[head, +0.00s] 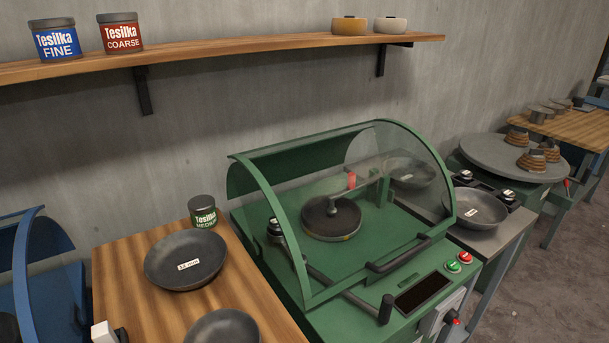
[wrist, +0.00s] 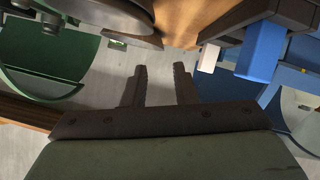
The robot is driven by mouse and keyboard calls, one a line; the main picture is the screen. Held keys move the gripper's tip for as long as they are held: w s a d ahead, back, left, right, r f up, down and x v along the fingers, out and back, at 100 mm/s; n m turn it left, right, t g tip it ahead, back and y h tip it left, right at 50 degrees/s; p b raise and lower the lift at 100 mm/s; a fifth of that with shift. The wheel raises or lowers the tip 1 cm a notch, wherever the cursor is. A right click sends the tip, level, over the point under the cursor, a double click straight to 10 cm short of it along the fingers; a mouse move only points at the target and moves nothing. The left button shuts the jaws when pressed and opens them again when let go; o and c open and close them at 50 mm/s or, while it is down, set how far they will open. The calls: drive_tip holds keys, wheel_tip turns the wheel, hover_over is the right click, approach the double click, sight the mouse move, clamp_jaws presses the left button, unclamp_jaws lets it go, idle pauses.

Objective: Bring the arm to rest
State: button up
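My gripper (wrist: 159,82) shows in the wrist view with its two dark, ridged fingers apart. Nothing is between them, and grey floor or wall shows through the gap. I cannot make out my arm or gripper clearly in the head view. In the wrist view the fingers appear clear of everything around them, with a dark round pan or bowl edge above and blue parts at the right.
A green machine (head: 290,220) with a curved clear hood stands at the centre. A wooden table (head: 125,262) left of it holds a dark bowl (head: 186,246) labelled 12 mm, another dark bowl (head: 222,328) and a green tin (head: 203,212). A blue machine (head: 40,262) is far left.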

drive_tip(key=w, duration=0.2)
drive_tip(key=w+d+m+g, duration=0.1)
drive_tip(key=w, duration=0.1)
drive_tip(key=w+r+g+y+p, duration=0.1)
drive_tip(key=w, duration=0.1)
drive_tip(key=shift+w+d+m, duration=0.25)
drive_tip(key=shift+w+m, duration=0.05)
drive_tip(key=shift+w, duration=0.05)
drive_tip(key=w+d, duration=0.1)
drive_tip(key=w+d+g, duration=0.1)
drive_tip(key=d, duration=0.1)
drive_tip(key=shift+w+m, duration=0.2)
drive_tip(key=shift+m, duration=0.1)
drive_tip(key=s+d+f+m+g+h+p, duration=0.1)
drive_tip(key=s+d+m+g+h, duration=0.1)
drive_tip(key=d, duration=1.2)
drive_tip(key=s+d+m+g+h+p, duration=0.1)
drive_tip(key=d+m+g+h, duration=0.4)
drive_tip(key=d, duration=1)
drive_tip(key=shift+s+d+f+g, duration=0.25)
drive_tip(key=shift+s+f+g, duration=0.15)
drive_tip(key=shift+s, duration=0.3)
